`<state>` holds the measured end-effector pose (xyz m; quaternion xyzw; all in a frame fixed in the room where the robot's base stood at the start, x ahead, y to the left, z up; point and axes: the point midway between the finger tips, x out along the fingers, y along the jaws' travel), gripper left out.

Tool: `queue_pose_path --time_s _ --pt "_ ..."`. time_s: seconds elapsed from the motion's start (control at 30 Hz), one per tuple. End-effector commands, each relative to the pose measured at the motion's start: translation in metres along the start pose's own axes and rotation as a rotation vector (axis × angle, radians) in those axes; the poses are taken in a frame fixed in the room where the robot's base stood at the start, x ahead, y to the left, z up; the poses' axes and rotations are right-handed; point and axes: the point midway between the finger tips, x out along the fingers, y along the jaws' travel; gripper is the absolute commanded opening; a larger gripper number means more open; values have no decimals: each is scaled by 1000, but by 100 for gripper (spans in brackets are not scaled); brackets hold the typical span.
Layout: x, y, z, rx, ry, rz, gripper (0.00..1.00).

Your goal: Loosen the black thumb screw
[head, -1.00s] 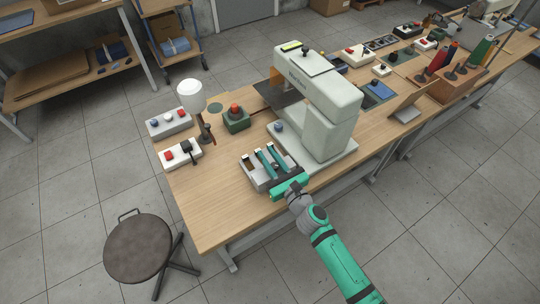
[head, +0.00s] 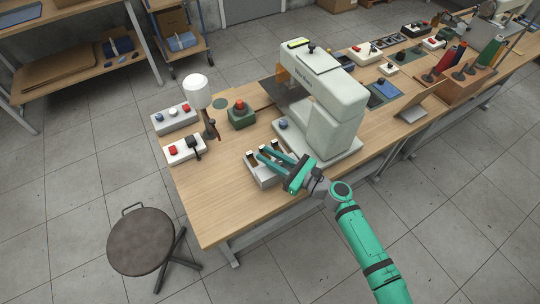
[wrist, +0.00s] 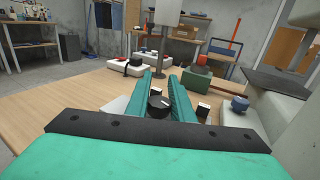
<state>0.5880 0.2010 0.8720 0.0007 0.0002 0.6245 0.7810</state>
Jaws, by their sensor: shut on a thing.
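The black thumb screw (wrist: 158,106) is a round, dark knob with a pale mark on top. In the wrist view it sits between the two teal fingers of my gripper (wrist: 160,76), with its top showing. My gripper is shut on it, one finger on each side. In the head view my gripper (head: 263,152) lies over the pale grey block (head: 262,178) at the table's front edge, and the screw is hidden there by the fingers.
The large pale machine (head: 325,110) stands close to the right of my gripper. A green box with a red button (head: 241,115), a white lamp (head: 197,93) and a white switch box (head: 184,149) stand behind and left. The table's front-left part is bare. A stool (head: 140,240) stands on the floor.

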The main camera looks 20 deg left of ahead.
Motion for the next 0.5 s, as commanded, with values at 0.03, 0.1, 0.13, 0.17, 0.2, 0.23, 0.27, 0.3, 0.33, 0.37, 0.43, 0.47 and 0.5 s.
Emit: queue_pose_path --time_s 0.03,0.1,0.13,0.17,0.2,0.23,0.27,0.3,0.33,0.37,0.43,0.47,0.5 --pt "-2 -3 -2 0 4 -5 0" --pt "-1 -2 -2 0 4 -4 0" --pt "-1 -2 -2 0 4 -4 0" --pt "-1 -2 -2 -1 4 -4 0" --pt "0 -2 -2 -1 4 -4 0" --pt "0 -2 -2 -1 4 -4 0" --pt "0 -2 -2 -1 4 -4 0" --pt "0 -2 -2 -1 5 -5 24" --pt "-1 -3 -2 -1 4 -5 31" --pt "-1 -3 -2 -1 4 -5 38" --pt "-2 -3 -1 -1 4 -6 40" --pt "-2 -3 -1 -1 3 -6 40" --pt "-2 -3 -1 -1 3 -7 40"
